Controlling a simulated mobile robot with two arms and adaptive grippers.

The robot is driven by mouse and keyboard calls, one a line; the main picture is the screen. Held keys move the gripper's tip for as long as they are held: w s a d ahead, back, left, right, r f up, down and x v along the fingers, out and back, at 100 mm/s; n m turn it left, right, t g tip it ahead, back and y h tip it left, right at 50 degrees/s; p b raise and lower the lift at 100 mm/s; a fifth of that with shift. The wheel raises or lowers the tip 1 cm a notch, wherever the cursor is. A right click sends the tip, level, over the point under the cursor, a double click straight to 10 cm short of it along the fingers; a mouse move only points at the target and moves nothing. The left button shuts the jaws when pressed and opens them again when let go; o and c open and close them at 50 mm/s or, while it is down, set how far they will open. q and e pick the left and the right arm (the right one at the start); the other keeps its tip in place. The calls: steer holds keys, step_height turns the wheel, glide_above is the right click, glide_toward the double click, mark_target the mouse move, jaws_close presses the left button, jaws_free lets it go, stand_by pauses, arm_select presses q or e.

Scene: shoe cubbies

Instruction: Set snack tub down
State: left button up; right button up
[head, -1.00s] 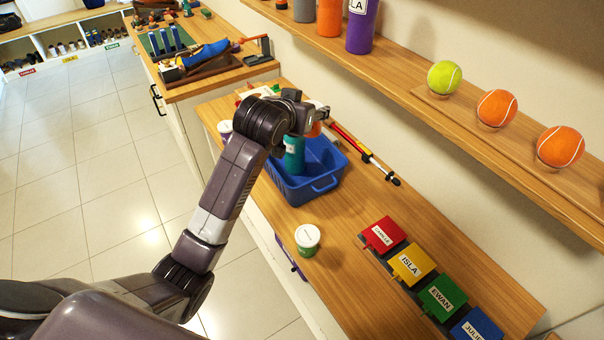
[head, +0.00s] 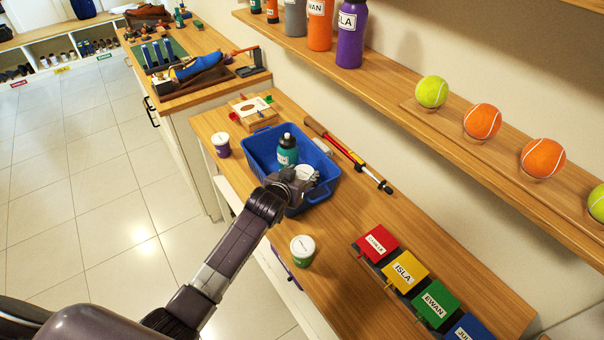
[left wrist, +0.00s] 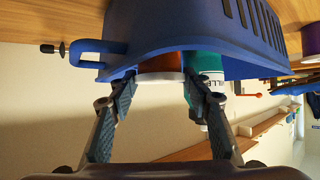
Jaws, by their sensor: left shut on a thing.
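My left gripper (head: 290,184) is at the near end of the blue bin (head: 318,203) on the wooden bench. It is shut on a snack tub with a white lid (head: 306,173). In the left wrist view the tub's body (left wrist: 163,62) looks orange-brown, with the white rim between my two fingers (left wrist: 160,82). The tub is inside the bin's outline; whether it touches the bin floor is hidden. A teal bottle (head: 287,152) with a dark cap stands in the bin beside it, and it also shows in the left wrist view (left wrist: 206,62). My right gripper is out of view.
A green tub (head: 302,251) and a purple tub (head: 221,145), both white-lidded, stand on the bench (head: 345,290) outside the bin. Colored name blocks (head: 405,268) lie at the right. A red-and-yellow stick (head: 348,153) lies behind the bin. A shelf (head: 390,95) overhangs the back.

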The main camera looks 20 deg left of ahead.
arm_select(q)
steer(key=shift+f, duration=0.15)
steer(key=shift+f+b, duration=0.3)
steer(key=shift+f, duration=0.3)
steer(key=o, duration=1)
steer(key=shift+f, duration=0.1)
steer(key=shift+s, duration=0.1)
steer(key=shift+r+p, duration=0.35)
steer(key=shift+r, duration=0.4)
steer(key=b+v, duration=0.1)
steer(key=v, duration=1)
steer(key=shift+s+r, duration=0.25)
steer(key=shift+s, duration=0.1)
steer(key=shift+f, duration=0.1)
